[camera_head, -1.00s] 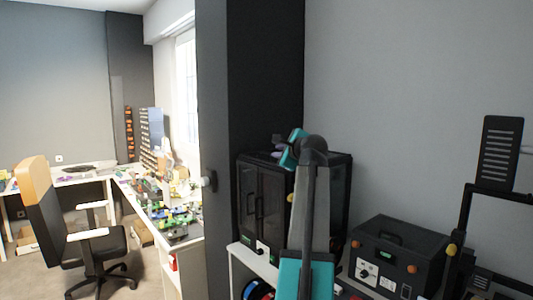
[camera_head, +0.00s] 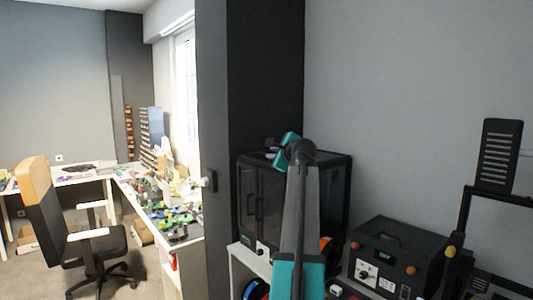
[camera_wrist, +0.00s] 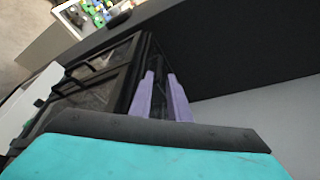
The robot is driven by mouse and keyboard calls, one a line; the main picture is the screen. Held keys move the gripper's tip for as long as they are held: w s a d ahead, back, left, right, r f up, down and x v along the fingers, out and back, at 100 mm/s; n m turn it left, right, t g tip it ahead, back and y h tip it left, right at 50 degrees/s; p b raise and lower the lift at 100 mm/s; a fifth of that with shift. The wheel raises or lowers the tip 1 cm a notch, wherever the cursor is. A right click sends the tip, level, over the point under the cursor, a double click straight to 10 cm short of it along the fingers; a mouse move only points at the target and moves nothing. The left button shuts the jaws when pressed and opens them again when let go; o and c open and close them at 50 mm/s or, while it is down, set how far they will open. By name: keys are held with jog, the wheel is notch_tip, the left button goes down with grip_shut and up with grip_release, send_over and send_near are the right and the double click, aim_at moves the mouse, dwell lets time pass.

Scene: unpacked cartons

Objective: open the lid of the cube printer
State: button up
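The cube printer, which I take to be the black box-shaped cabinet (camera_head: 258,205) with dark glazed front doors and handles, stands on a white shelf at the middle of the head view. Its top looks closed. It also shows, tilted, in the wrist view (camera_wrist: 82,92). My gripper (camera_wrist: 160,74) shows two purple fingers with a gap between them and nothing held. In the wrist view the fingers overlap the printer's upper edge; I cannot tell whether they touch it. In the head view my arm hides part of the printer and most of the gripper.
A smaller black box (camera_head: 398,252) with a green display and orange knobs stands to the right. A black frame machine (camera_head: 495,235) is at the far right. A dark pillar (camera_head: 250,80) rises behind the printer. A cluttered desk (camera_head: 175,225) and a chair (camera_head: 95,245) are left.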

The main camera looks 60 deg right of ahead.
aim_at(266, 161)
jog(key=p+x, duration=0.1)
jog(key=x, duration=0.7)
jog(key=shift+w+p, duration=0.1)
jog(key=shift+p, duration=0.3)
grip_shut()
dwell(1.1)
